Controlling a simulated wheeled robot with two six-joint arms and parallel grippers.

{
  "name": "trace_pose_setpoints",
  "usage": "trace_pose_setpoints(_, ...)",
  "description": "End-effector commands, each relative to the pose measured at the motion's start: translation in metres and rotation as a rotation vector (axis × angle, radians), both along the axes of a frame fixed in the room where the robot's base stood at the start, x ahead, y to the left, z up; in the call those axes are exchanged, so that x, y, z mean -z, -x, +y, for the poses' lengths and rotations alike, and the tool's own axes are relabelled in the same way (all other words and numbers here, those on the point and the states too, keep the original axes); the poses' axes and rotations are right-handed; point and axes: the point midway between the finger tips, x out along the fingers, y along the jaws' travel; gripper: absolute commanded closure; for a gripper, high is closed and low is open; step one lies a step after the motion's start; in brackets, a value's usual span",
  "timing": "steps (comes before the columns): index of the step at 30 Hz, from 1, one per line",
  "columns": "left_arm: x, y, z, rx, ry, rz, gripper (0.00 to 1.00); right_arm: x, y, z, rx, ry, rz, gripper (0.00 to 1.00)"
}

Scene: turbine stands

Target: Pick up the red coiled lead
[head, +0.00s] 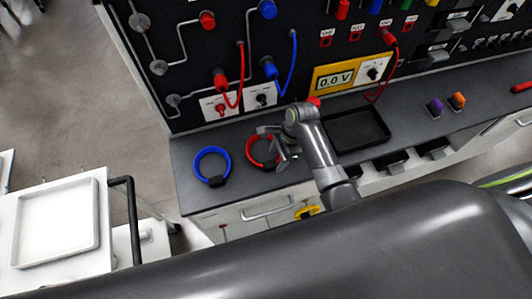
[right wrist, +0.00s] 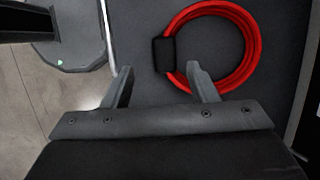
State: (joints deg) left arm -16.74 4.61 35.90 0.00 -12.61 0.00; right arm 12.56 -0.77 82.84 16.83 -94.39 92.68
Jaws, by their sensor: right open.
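The red coiled lead (head: 260,151) lies on the dark bench top, to the right of a blue coil. In the head view my right gripper (head: 277,143) covers part of it. In the right wrist view the red coiled lead (right wrist: 250,45) lies flat, with a black tie block on its left side. My right gripper (right wrist: 160,85) is open and empty, its fingers apart. Its right fingertip overlaps the lower left part of the ring in the picture; I cannot tell if it touches. My left gripper is not in view.
A blue coiled lead (head: 212,165) lies at the bench's left end. A black tray (head: 357,130) is right of my arm. The panel with plugged leads and a yellow meter (head: 350,75) rises behind. A white cart with a tray (head: 57,230) stands at the left.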

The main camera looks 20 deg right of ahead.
Motion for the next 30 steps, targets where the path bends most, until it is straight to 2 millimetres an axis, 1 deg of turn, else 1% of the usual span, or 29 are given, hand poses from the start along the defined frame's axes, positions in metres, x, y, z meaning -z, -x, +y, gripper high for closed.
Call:
trace_pose_setpoints(7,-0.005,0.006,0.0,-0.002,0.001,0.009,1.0,0.023,-0.005,0.01,-0.001,0.0,0.003,0.47)
trace_pose_setpoints(9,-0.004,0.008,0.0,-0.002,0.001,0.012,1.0,0.032,-0.005,0.012,-0.001,0.0,0.003,0.47)
trace_pose_setpoints(12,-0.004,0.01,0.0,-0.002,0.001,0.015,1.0,0.04,-0.005,0.015,-0.001,0.0,0.002,0.47)
trace_pose_setpoints(16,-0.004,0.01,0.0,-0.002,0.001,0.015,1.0,0.045,-0.005,0.016,0.0,0.0,0.0,0.47)
trace_pose_setpoints(22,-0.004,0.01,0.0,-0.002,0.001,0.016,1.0,0.045,-0.005,0.016,0.0,0.0,0.0,0.47)
trace_pose_setpoints(23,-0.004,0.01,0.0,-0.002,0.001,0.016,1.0,0.045,-0.005,0.016,0.0,0.0,0.0,0.49)
trace_pose_setpoints(30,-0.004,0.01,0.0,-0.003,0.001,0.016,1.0,0.045,-0.005,0.016,0.0,0.001,0.0,0.81)
